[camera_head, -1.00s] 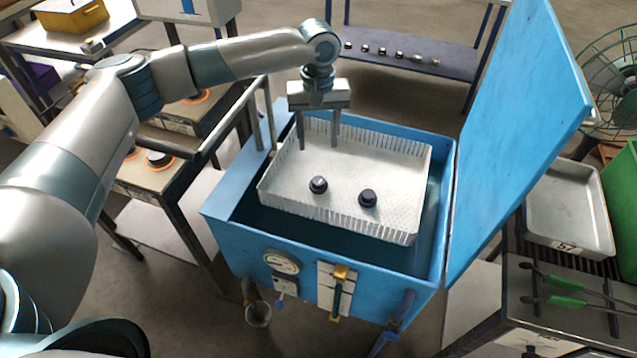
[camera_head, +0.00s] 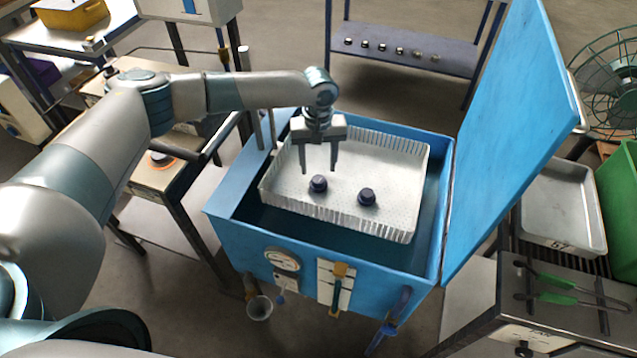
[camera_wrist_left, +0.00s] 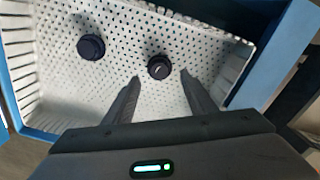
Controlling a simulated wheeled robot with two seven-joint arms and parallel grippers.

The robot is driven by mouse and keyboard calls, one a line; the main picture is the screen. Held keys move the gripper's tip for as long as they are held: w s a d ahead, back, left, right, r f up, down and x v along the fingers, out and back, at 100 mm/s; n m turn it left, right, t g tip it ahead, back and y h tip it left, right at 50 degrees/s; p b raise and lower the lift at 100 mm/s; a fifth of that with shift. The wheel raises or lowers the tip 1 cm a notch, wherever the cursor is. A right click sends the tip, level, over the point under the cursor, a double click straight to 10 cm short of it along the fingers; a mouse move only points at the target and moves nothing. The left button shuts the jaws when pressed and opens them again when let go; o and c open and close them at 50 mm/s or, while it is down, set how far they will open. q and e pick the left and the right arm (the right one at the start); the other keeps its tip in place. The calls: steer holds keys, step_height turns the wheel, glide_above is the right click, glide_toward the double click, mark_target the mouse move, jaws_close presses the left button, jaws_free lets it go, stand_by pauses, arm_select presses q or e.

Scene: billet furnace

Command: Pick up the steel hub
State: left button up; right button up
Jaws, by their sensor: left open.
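Two dark round hubs sit apart in a white perforated basket (camera_head: 400,165). The left hub (camera_head: 318,184) and the right hub (camera_head: 366,197) look alike in the head view. My left gripper (camera_head: 319,172) is open and points down into the basket, just above and behind the left hub. In the left wrist view, one hub (camera_wrist_left: 159,67) lies ahead of the gap between my open fingers (camera_wrist_left: 160,82), and the other hub (camera_wrist_left: 91,47) lies off to the left. Nothing is between the fingers. My right gripper does not show.
The basket sits inside a blue tank (camera_head: 225,225) with its blue lid (camera_head: 515,140) standing open at the right. A grey tray (camera_head: 562,205) and green-handled tongs (camera_head: 556,299) are at the right. A rear shelf (camera_head: 455,60) holds several small parts.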

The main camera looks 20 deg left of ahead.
mark_target(319, 179)
arm_select(q)
steer(key=shift+f+p, duration=0.4)
steer(key=shift+f, duration=0.05)
step_height(319, 179, down, 3)
steer(key=shift+f+p, duration=0.1)
steer(key=shift+p, duration=0.55)
steer(key=shift+f, duration=0.55)
steer(key=shift+r, duration=0.1)
jaws_close()
